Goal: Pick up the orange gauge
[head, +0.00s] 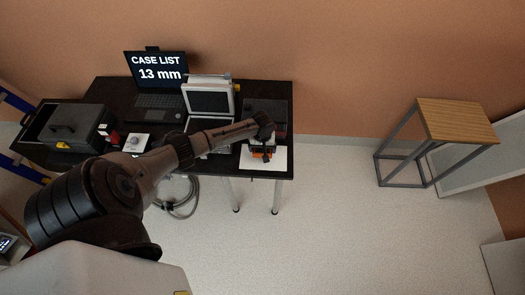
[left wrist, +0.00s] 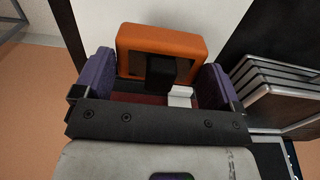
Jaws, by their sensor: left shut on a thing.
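The orange gauge (head: 259,155) is at the right front of the black table, over a white sheet (head: 278,162). In the left wrist view the gauge (left wrist: 190,42) has an orange body with a dark part facing me. My left gripper (head: 262,146) reaches down to it from above. Its purple finger pads (left wrist: 157,80) are shut on the gauge, one on each side. I cannot tell whether the gauge touches the sheet. My right gripper is not in view.
A laptop (head: 158,100) reading "CASE LIST 13 mm" stands at the back of the table (head: 270,90). A white-framed device (head: 208,98) and a dark case (head: 70,128) are also on it. A wood-topped stand (head: 457,120) is at the right. The floor between is clear.

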